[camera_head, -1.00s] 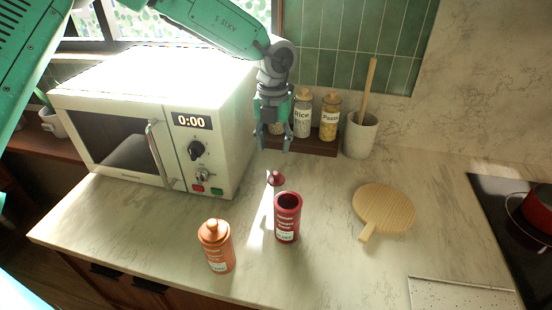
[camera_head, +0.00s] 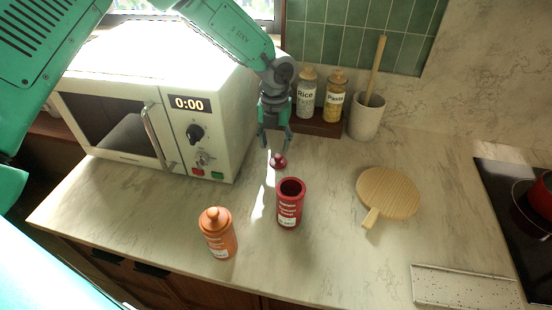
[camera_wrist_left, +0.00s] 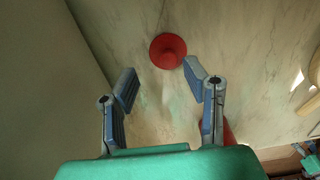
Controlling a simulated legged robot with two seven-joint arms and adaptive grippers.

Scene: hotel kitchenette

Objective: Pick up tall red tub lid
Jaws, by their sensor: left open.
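The red lid (camera_head: 278,161) lies on the counter behind the tall red tub (camera_head: 290,204), apart from it. The tub stands upright with its top open. In the left wrist view the lid (camera_wrist_left: 168,50) is a round red disc with a knob, beyond the fingertips and slightly right of the middle between them. My left gripper (camera_head: 274,140) is open and empty, pointing down just above and behind the lid; its fingers also show in the left wrist view (camera_wrist_left: 160,84). Part of the red tub (camera_wrist_left: 228,133) shows behind the right finger there.
A white microwave (camera_head: 150,110) stands close on the left. An orange lidded tub (camera_head: 218,235) stands at the front. Rice (camera_head: 306,95) and pasta (camera_head: 335,98) jars and a utensil crock (camera_head: 367,117) are behind. A wooden board (camera_head: 390,193) lies right, with clear counter between.

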